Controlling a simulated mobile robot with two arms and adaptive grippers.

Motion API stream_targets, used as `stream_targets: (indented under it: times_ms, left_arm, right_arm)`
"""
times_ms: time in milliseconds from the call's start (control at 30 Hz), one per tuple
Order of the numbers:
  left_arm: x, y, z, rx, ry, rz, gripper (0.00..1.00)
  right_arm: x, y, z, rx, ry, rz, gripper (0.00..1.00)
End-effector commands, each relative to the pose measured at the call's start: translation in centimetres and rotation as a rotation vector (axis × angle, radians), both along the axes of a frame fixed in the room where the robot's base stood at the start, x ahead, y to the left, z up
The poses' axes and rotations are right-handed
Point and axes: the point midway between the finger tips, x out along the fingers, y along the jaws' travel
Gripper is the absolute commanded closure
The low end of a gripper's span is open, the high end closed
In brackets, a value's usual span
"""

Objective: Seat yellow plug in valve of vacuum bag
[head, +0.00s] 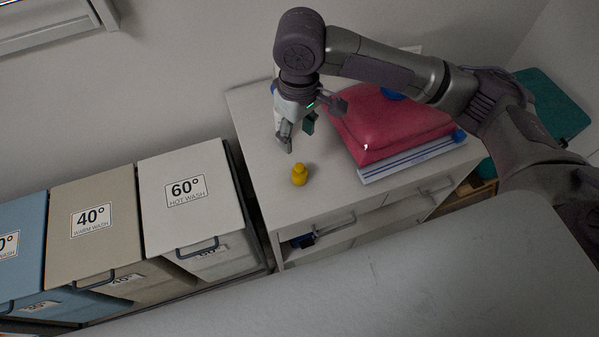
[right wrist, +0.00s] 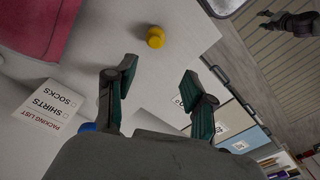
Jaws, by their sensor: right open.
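The yellow plug (head: 299,175) stands on the white cabinet top, near its front left part. It also shows in the right wrist view (right wrist: 155,37), beyond the fingertips. The red vacuum bag (head: 385,122) lies on the cabinet to the right of the plug, with a blue part (head: 391,93) on top, partly hidden by my arm; this may be the valve. My right gripper (head: 298,138) is open and empty, above the cabinet and behind the plug, not touching it. In the right wrist view its two fingers (right wrist: 160,88) are apart.
The white cabinet top (head: 262,125) is clear around the plug. Several laundry bins, one marked 60° (head: 186,190), stand to the left. A packing list card (right wrist: 46,111) lies near the bag. A pale surface (head: 380,275) fills the foreground.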

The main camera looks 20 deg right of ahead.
Motion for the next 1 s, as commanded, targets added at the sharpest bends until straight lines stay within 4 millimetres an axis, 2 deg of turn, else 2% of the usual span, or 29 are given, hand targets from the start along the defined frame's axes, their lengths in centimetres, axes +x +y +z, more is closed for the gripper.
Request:
stream_targets:
  times_ms: [67,167,500,767,1000]
  left_arm:
    - [0.0,0.0,0.0,0.0,0.0,-0.001,0.48]
    - [0.0,-0.1,0.2,-0.001,-0.001,-0.002,0.48]
    - [0.0,-0.1,1.0,-0.002,-0.001,-0.003,0.48]
    - [0.0,-0.2,1.5,-0.003,0.0,-0.002,0.48]
    - [0.0,-0.2,2.7,-0.003,0.0,-0.002,0.48]
  right_arm:
    - [0.3,-0.7,0.6,-0.02,0.007,-0.02,0.46]
    - [0.3,-1.0,0.1,-0.029,0.013,-0.029,0.46]
    - [0.3,-0.9,-6.2,-0.027,0.014,-0.028,0.46]
    - [0.3,-0.9,-8.2,-0.026,0.012,-0.025,0.46]
    - [0.4,-0.6,-11.6,-0.028,0.013,-0.026,0.46]
